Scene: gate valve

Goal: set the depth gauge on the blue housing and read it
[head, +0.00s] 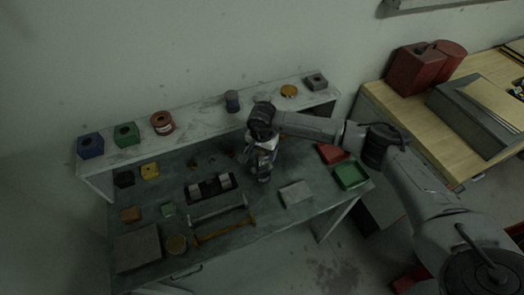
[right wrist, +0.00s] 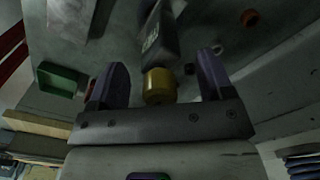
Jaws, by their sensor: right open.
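A blue housing (head: 90,145), block-shaped with a dark opening on top, stands at the left end of the raised shelf. My right gripper (head: 264,168) points down over the middle of the bench, well to the right of the housing. In the right wrist view its two fingers (right wrist: 160,66) are apart. A brass-coloured cylinder (right wrist: 158,87) shows between them, in line with a dark grey body (right wrist: 160,38) with pale marks; this may be the depth gauge, but I cannot tell for sure. I cannot see contact with the fingers. My left gripper is not in view.
A green housing (head: 126,134) and a red-brown spool-like part (head: 162,123) stand beside the blue housing on the shelf (head: 195,115). A red tray (head: 332,153) and a green tray (head: 351,176) lie right of my gripper. Grey and orange bar tools (head: 224,230) lie in front.

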